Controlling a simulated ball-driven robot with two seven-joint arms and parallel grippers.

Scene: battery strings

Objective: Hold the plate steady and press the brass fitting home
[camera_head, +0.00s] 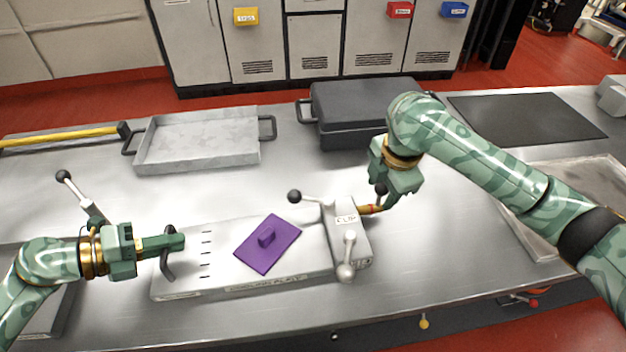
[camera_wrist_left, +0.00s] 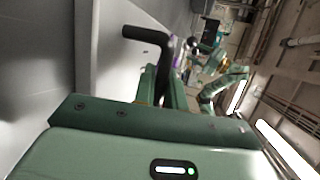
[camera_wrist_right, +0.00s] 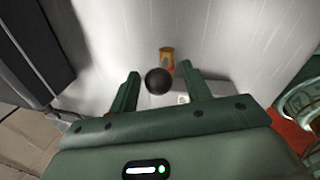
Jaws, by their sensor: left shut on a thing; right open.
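The pale grey plate (camera_head: 215,268) lies flat on the metal bench. My left gripper (camera_head: 178,242) is shut on the black bent handle (camera_head: 168,262) at the plate's left end; the handle also shows in the left wrist view (camera_wrist_left: 148,36). A grey block (camera_head: 347,232) with levers and ball knobs sits on the plate's right end. The brass fitting (camera_head: 369,209) sticks out of the block's right side; it also shows in the right wrist view (camera_wrist_right: 167,54). My right gripper (camera_head: 384,200) is open beside it. A black ball knob (camera_wrist_right: 157,81) appears between its fingers. Whether they touch anything is unclear.
A purple pad (camera_head: 268,252) lies on the plate. Behind are a grey tray (camera_head: 200,141), a black case (camera_head: 355,105) and a dark mat (camera_head: 525,116). A yellow-handled tool (camera_head: 60,137) lies at left.

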